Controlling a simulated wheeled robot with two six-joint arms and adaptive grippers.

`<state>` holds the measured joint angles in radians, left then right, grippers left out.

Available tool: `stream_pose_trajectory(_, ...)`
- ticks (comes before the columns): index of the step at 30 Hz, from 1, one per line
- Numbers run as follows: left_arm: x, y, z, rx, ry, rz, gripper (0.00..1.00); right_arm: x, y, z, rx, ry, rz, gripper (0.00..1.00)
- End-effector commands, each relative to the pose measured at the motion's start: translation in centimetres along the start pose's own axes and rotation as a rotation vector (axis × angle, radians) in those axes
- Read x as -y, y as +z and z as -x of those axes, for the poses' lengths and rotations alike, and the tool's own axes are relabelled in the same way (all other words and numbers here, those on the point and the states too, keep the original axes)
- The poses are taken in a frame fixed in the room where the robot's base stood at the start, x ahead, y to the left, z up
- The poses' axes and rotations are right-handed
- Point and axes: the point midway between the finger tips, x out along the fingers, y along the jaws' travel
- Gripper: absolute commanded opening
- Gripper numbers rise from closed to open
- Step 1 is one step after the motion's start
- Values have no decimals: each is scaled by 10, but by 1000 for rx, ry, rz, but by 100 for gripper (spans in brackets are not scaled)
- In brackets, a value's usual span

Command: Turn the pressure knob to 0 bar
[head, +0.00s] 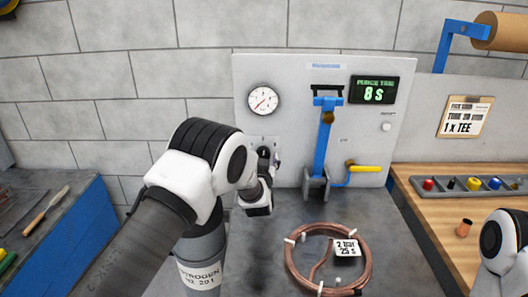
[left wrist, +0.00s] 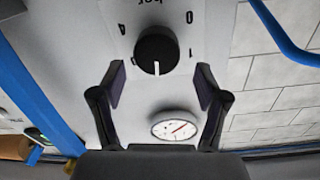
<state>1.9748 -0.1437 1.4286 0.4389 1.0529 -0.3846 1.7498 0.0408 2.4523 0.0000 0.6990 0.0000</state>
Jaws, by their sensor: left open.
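The black round pressure knob (left wrist: 157,52) sits on the grey panel, with its white pointer line toward the gauge side, at the bottom of the left wrist view. The figures 0, 1 and 4 show around it, upside down or tilted; no figure is readable at the pointer. My left gripper (left wrist: 161,82) is open, its fingers on either side just short of the knob, apparently not touching it. The round gauge (head: 263,99) also shows in the left wrist view (left wrist: 175,128). My right gripper is out of view.
A blue lever (head: 324,145) and yellow handle (head: 366,169) are right of the knob. A green display (head: 374,90) reads 8 s. A copper coil (head: 291,262) with a "2 bar 25 s" card (head: 347,248) lies on the bench. A nitrogen cylinder (head: 203,268) stands below my left arm.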

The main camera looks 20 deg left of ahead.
Motion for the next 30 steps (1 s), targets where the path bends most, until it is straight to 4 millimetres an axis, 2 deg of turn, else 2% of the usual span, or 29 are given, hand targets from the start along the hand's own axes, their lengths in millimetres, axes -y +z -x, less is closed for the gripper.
stream_pose_trajectory(4, 0, 3, -13, 3, -1, 0, 74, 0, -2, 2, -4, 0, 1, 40)
stream_pose_trajectory(10, 0, 3, -14, 3, 0, -1, 74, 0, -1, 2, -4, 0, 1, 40)
stream_pose_trajectory(11, 0, 3, -14, 3, 0, 0, 71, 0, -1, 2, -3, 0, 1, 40)
stream_pose_trajectory(15, 0, 3, -14, 3, 0, 0, 21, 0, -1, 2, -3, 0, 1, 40)
stream_pose_trajectory(16, 0, 3, -14, 3, 0, 0, 14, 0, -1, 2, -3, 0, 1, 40)
stream_pose_trajectory(30, 0, 5, -14, 4, -1, 20, 14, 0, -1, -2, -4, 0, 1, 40)
